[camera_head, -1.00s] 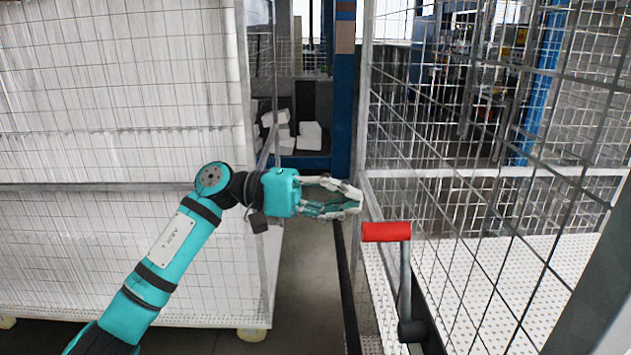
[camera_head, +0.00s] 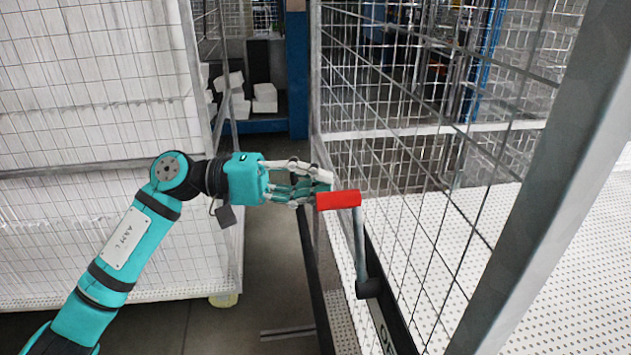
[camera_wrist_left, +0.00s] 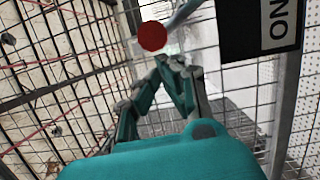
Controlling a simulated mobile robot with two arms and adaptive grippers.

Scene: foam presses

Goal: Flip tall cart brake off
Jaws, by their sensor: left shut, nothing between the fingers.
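The brake lever has a red handle (camera_head: 338,200) on a grey arm (camera_head: 360,245), which runs down to a dark pivot (camera_head: 369,288) on the mesh cart (camera_head: 430,132). My left gripper (camera_head: 326,184) is shut and empty, its fingertips right by the left end of the red handle. I cannot tell whether they touch it. In the left wrist view the red handle end (camera_wrist_left: 152,36) is just beyond the closed fingertips (camera_wrist_left: 172,62). A black plate reading "ON" (camera_wrist_left: 262,25) is to the right of the handle. My right gripper is not in view.
Another tall mesh cart (camera_head: 90,120) with white panels stands at the left. A narrow strip of floor (camera_head: 270,270) lies between the carts. A thick grey post (camera_head: 545,180) crosses the right side. White blocks (camera_head: 264,98) lie at the back.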

